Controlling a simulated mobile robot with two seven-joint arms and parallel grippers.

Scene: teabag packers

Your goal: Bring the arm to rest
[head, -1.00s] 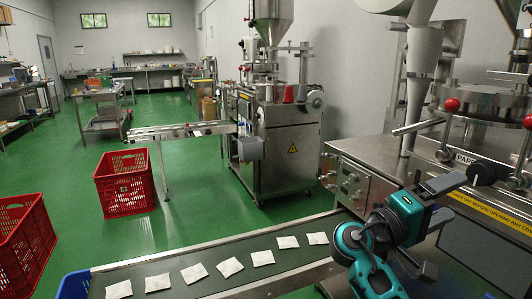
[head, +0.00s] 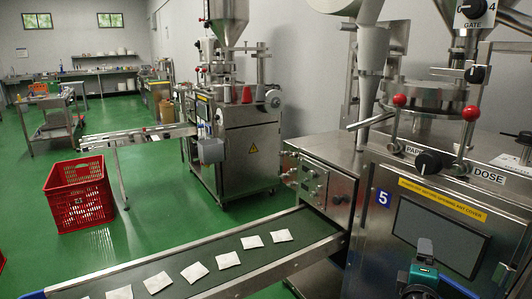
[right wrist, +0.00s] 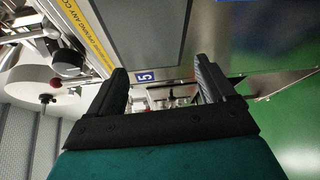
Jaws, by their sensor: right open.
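My right gripper (right wrist: 163,88) shows in the right wrist view with its two dark fingers apart and nothing between them. Beyond the fingers are the front of a steel machine and its blue number 5 label (right wrist: 146,76). In the head view my right gripper (head: 424,250) is at the bottom right, in front of the machine's dark screen panel (head: 440,232). My left gripper is not in view.
The packing machine (head: 345,172) fills the right side. Its conveyor (head: 150,270) carries several white teabags (head: 228,260) at the front.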

